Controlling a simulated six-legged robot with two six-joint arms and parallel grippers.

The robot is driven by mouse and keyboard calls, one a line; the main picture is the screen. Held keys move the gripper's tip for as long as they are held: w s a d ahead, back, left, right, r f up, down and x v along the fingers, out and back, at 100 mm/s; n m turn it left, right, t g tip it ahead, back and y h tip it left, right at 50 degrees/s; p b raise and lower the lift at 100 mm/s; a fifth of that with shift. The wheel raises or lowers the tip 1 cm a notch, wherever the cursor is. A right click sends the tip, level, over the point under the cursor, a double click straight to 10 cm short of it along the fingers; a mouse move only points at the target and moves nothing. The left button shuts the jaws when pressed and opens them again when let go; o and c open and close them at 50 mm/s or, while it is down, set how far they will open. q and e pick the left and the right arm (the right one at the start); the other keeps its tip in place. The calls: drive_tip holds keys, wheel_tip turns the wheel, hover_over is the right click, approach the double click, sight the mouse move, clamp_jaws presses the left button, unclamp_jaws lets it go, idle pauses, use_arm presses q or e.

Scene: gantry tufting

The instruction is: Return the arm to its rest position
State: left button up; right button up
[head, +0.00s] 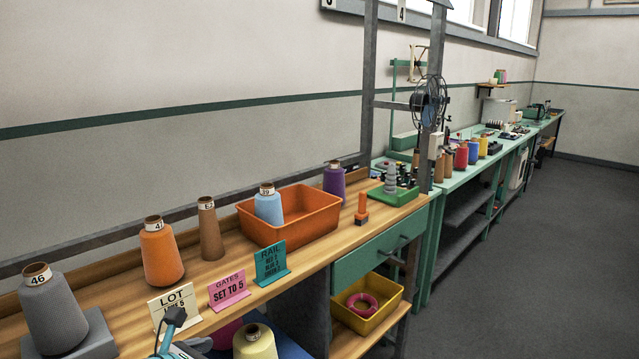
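At the bottom edge, a dark-tipped stalk (174,318) rises from a teal and white piece that the frame cuts off. The wooden bench (205,268) runs along the wall from the lower left towards the middle.
On the bench stand a grey cone (52,312), an orange cone (162,256), a brown cone (210,232), an orange bin (318,215) holding a blue cone, and several sign cards. A yellow bin (367,322) sits below the drawer. Open floor (545,270) lies right.

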use_arm(q)
drive_tip(key=s+d+f+m+g, duration=0.1)
drive_tip(key=s+f+m+g, duration=0.15)
drive_tip(key=f, duration=0.45)
drive_tip(key=s+d+f+m+g+y, duration=0.15)
drive_tip(key=s+f, duration=0.25)
drive_tip(key=f, duration=0.4)
drive_tip(key=s+d+f+m+g+h, duration=0.1)
drive_tip(key=s+f+m+g, duration=0.2)
drive_tip(key=f, duration=0.4)
drive_tip(key=s+d+f+m+g+y, duration=0.1)
drive_tip(key=s+d+f+m+g, duration=0.1)
drive_tip(key=s+f+m, duration=1)
drive_tip(key=s+m, duration=0.2)
drive_tip(key=m, duration=0.7)
drive_tip(key=shift+s+g, duration=0.3)
drive_tip(key=shift+s, duration=0.1)
use_arm(e)
drive_tip(key=shift+w, duration=0.3)
